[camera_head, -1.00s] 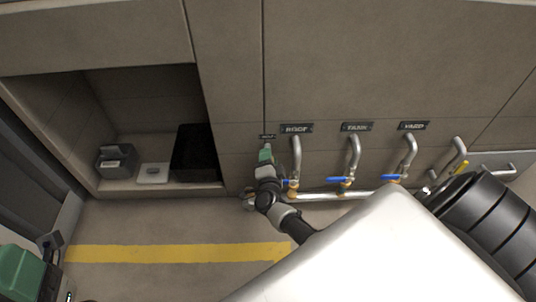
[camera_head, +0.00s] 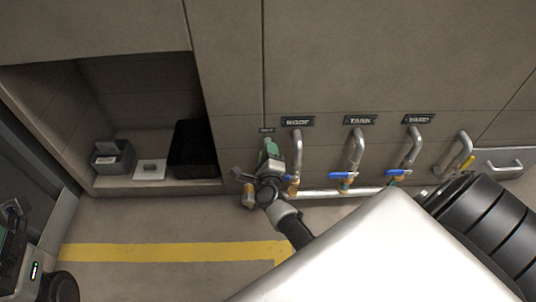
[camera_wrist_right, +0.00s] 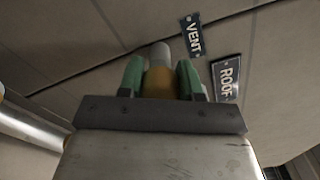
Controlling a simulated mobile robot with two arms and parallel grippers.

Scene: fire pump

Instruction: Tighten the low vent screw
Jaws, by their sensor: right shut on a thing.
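My right gripper (camera_head: 268,150) has green fingers and is at the wall below the small vent label (camera_head: 266,130), left of the first bent pipe. In the right wrist view the gripper (camera_wrist_right: 160,74) has a finger on each side of a brass-coloured piece (camera_wrist_right: 160,84) below a short grey cylinder (camera_wrist_right: 160,54). It is shut on this piece, which appears to be the low vent screw. The VENT plate (camera_wrist_right: 193,35) is just to the right. My gripper hides much of the screw in the head view. My left gripper does not show clearly.
Bent pipes under the ROOF (camera_head: 297,121), TANK (camera_head: 360,120) and YARD (camera_head: 418,118) labels stand right of my gripper, with blue-handled valves (camera_head: 345,175). A horizontal pipe (camera_head: 325,193) runs below. An open recess at left holds a grey box (camera_head: 113,158) and a black bin (camera_head: 190,150).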

